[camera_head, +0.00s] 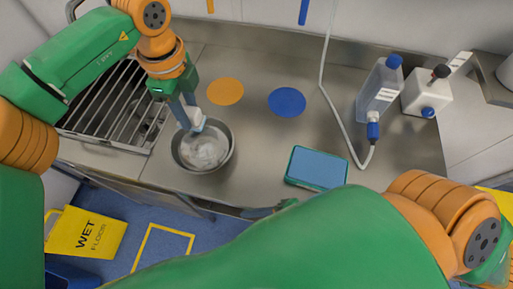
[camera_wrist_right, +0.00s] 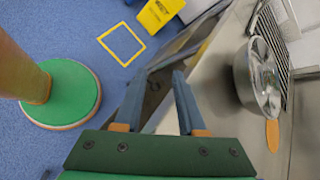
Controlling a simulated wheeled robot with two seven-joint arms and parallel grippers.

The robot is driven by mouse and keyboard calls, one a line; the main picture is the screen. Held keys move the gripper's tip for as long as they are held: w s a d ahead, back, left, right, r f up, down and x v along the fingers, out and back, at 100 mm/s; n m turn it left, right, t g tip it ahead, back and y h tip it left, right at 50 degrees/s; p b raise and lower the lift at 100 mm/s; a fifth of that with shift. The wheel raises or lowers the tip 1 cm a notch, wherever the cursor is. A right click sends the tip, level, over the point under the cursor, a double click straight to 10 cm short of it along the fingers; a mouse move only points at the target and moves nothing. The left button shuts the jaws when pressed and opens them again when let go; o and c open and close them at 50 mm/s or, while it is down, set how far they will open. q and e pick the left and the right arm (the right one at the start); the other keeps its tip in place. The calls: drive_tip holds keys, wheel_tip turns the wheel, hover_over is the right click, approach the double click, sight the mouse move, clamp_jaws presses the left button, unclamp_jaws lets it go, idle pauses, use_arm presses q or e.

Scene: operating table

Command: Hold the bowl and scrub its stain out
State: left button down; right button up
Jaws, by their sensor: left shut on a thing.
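A steel bowl (camera_head: 229,155) stands on the counter at the left, with a whitish stain (camera_head: 204,150) inside it. The bowl also shows at the right of the right wrist view (camera_wrist_right: 243,80). My left gripper (camera_head: 196,127) reaches down to the bowl's far rim and is shut on it; the exact contact is partly hidden by the fingers. My right gripper (camera_wrist_right: 156,78) is open and empty, its fingers apart near the counter's front edge. In the head view my right arm hides most of it. A blue pad with a dark green edge (camera_head: 318,168) lies on the counter right of the bowl.
A sink with a metal rack (camera_head: 112,105) is left of the bowl. An orange disc (camera_head: 225,91) and a blue disc (camera_head: 287,102) lie behind. Bottles (camera_head: 378,92) and a white hose (camera_head: 336,110) stand at the right. A yellow wet-floor sign (camera_head: 86,232) is on the floor.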

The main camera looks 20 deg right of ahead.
sight(228, 130)
drive_tip(key=w+r+n+t, duration=0.1)
drive_tip(key=w+a+r+n+t, duration=0.1)
drive_tip(key=w+r, duration=0.1)
drive_tip(key=w+r+n+t, duration=0.1)
drive_tip(key=w+n, duration=0.1)
drive_tip(key=shift+w+a+r+y, duration=0.1)
drive_tip(key=shift+a+r+y, duration=0.1)
drive_tip(key=shift+a+y, duration=0.15)
drive_tip(key=w+d+n+h, duration=0.1)
drive_tip(key=n, duration=0.1)
drive_tip(key=w+d+n+t+h, duration=0.1)
drive_tip(key=n, duration=0.1)
drive_tip(key=w+d+n+t+h, duration=0.1)
drive_tip(key=n, duration=0.2)
drive_tip(key=shift+w+d, duration=0.25)
drive_tip(key=shift+w, duration=0.1)
drive_tip(key=w+d+r+n+t, duration=0.1)
drive_tip(key=w+d+r+n+t+h, duration=0.1)
drive_tip(key=n, duration=0.1)
drive_tip(key=w+d+r+n+t+h, duration=0.1)
drive_tip(key=d+n, duration=0.1)
drive_tip(key=shift+w+r, duration=0.1)
drive_tip(key=shift+w, duration=0.25)
drive_tip(key=shift+w+r+n, duration=0.2)
drive_tip(key=shift+w+n, duration=0.05)
drive_tip(key=shift+n, duration=0.05)
drive_tip(key=shift+h, duration=0.25)
drive_tip(key=x, duration=1.2)
drive_tip(key=shift+r, duration=0.15)
drive_tip(key=shift+d, duration=0.1)
